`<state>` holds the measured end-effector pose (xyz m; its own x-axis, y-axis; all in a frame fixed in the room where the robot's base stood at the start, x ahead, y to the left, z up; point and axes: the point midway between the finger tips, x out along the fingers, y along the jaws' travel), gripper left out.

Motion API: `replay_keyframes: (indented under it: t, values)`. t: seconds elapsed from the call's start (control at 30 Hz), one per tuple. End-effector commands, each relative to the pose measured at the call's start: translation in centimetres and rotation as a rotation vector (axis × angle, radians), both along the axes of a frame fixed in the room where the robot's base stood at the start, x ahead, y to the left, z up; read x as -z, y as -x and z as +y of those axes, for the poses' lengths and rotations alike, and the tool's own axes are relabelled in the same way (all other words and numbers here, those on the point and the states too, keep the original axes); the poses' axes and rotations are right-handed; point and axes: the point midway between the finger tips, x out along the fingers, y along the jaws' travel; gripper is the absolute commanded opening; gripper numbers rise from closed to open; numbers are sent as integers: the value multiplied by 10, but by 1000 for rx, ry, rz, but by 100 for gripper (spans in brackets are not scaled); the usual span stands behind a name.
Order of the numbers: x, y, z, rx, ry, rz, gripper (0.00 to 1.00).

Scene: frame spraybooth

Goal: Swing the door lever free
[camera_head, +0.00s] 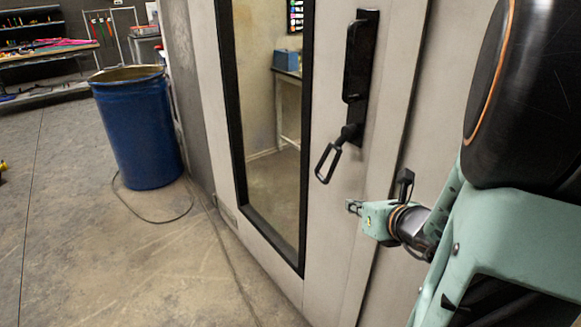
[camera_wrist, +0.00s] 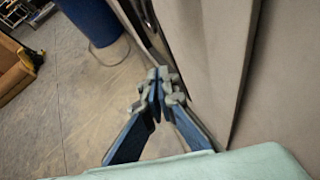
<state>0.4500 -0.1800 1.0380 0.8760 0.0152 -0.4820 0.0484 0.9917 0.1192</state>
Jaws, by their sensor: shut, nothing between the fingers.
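The door lever (camera_head: 328,160) is a black loop-shaped handle at the lower end of a black lock plate (camera_head: 359,62). It hangs tilted down to the left from its pivot on the pale booth door (camera_head: 325,215). My gripper (camera_head: 353,207) is below and to the right of the lever, apart from it, close to the door face. In the wrist view my gripper (camera_wrist: 158,84) shows its fingertips together with nothing between them. The lever cannot be made out clearly in the wrist view.
The door has a tall black-framed window (camera_head: 270,130). A blue drum (camera_head: 137,125) stands on the floor to the left, with a cable (camera_head: 150,217) around its base. A workbench (camera_head: 45,55) is at the back left. The concrete floor between is mostly clear.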

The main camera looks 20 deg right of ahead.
Motion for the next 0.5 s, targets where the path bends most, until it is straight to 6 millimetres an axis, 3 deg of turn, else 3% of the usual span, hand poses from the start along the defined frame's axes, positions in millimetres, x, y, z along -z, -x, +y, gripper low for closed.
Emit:
replay_keyframes:
  t: [0.33,0.5]
  values:
    - [1,0,-1,3,-2,-1,0]
    - [8,-10,0,1,-3,1,0]
